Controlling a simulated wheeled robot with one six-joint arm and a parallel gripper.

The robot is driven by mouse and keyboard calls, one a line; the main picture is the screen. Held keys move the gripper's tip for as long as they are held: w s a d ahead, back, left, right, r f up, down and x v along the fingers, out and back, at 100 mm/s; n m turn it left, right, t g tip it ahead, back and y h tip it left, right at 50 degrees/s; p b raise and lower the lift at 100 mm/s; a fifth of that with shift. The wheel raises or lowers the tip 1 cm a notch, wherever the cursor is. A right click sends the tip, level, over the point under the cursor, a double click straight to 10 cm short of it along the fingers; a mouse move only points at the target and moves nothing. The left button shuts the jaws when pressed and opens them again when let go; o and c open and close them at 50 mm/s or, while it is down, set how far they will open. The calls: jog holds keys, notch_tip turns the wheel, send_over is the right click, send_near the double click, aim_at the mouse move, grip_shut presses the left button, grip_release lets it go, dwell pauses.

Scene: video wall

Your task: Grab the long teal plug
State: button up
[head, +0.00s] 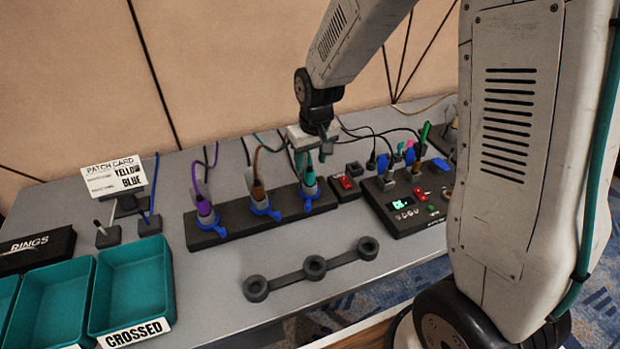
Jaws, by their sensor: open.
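The long teal plug (309,179) stands upright in the right end of a black strip (236,222), with a blue ring (311,194) around its base. My gripper (311,156) is open and points down right over the top of the plug. I cannot tell whether its fingers are around the plug's upper part or just above it. A purple plug (205,211) and a brown-orange plug (259,193) stand in the same strip to the left, each with a blue ring at its base.
A black device (405,216) with switches and several plugs stands to the right. A dark three-hole holder (315,267) lies in front. Teal trays (133,275), one labelled CROSSED, are at the left. A patch card (114,176) stands behind. Loose cables run behind the strip.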

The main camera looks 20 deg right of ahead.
aim_at(310, 166)
jog(key=f, duration=0.3)
jog(key=w+f, duration=0.1)
jog(key=f, duration=0.1)
jog(key=shift+d+f, duration=0.1)
jog(key=shift+f, duration=0.15)
jog(key=c, duration=1.1)
jog(key=shift+r, duration=0.1)
